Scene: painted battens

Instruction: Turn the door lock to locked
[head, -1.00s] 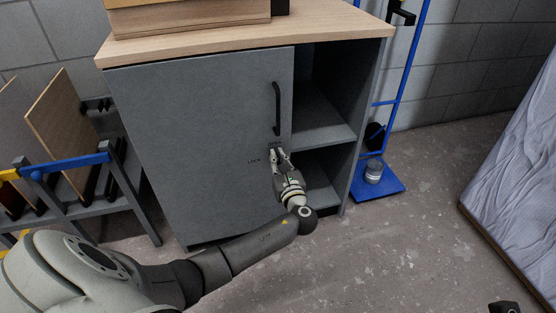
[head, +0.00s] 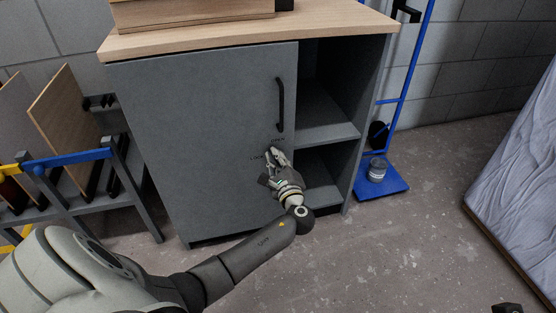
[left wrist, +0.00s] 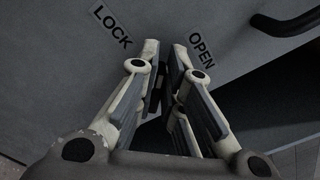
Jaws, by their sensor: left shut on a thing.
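The door lock is on the grey cabinet door (head: 200,140), below the black handle. My left gripper (head: 272,152) is at the lock, its fingers shut on the small dark lock knob (left wrist: 163,82). The fingers and their shadow hide most of the knob, so its exact angle is unclear. In the left wrist view the LOCK label (left wrist: 111,27) is left of the fingertips and the OPEN label (left wrist: 202,50) is just right of them. In the head view the gripper is tilted, its tips toward the upper left. My right gripper is not clearly seen.
The black door handle (head: 280,104) is above the lock. Open shelves (head: 325,120) are to its right. A rack with boards (head: 65,125) stands at left, a blue stand (head: 380,190) at right. A dark piece at the bottom right edge is unclear.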

